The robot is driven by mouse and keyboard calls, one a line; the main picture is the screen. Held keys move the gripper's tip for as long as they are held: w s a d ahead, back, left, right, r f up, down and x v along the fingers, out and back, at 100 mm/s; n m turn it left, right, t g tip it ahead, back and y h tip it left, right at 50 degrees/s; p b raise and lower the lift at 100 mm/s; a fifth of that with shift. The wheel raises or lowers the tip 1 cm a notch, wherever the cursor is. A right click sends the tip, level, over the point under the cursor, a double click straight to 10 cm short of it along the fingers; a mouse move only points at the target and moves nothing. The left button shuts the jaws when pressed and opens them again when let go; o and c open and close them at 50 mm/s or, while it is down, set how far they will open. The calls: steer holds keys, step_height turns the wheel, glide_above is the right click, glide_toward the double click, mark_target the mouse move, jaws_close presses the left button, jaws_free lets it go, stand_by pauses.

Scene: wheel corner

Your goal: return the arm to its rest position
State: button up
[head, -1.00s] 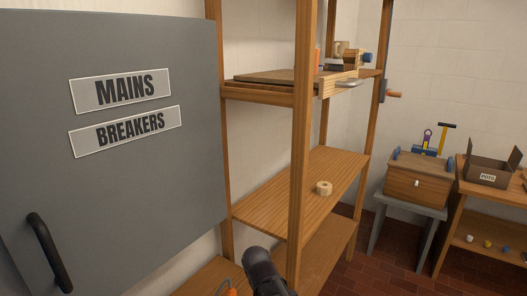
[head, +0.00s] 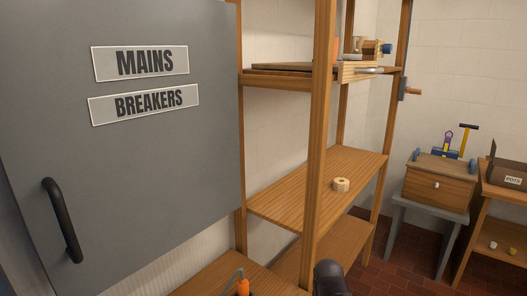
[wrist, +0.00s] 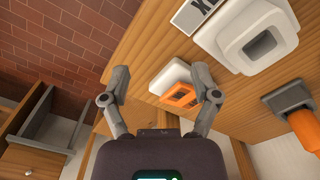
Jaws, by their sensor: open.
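My gripper (wrist: 160,82) shows in the wrist view with its two fingers spread apart and nothing between them. Beyond the fingertips is a wooden surface holding a white fitting with an orange square part (wrist: 178,95); I cannot tell how far it is from the fingers. In the head view only a dark rounded part of my arm shows at the bottom edge; the gripper itself is out of that view.
A grey cabinet (head: 120,220) labelled MAINS and BREAKERS fills the left. A wooden shelf unit (head: 318,140) holds a pale ring (head: 341,185). A wooden box (head: 440,185) sits on a grey stand at right. A white socket-like fitting (wrist: 245,35) and orange handle (wrist: 305,128) are near the gripper.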

steer(key=shift+s+d, duration=0.15)
step_height(320, 180, up, 2)
steer(key=shift+r+p, duration=0.1)
steer(key=shift+p, duration=1.15)
step_height(320, 180, up, 10)
steer(key=p, duration=1)
steer(key=shift+a, duration=0.2)
steer(key=shift+o, duration=0.5)
steer(key=c, duration=0.4)
steer(key=shift+d, duration=0.3)
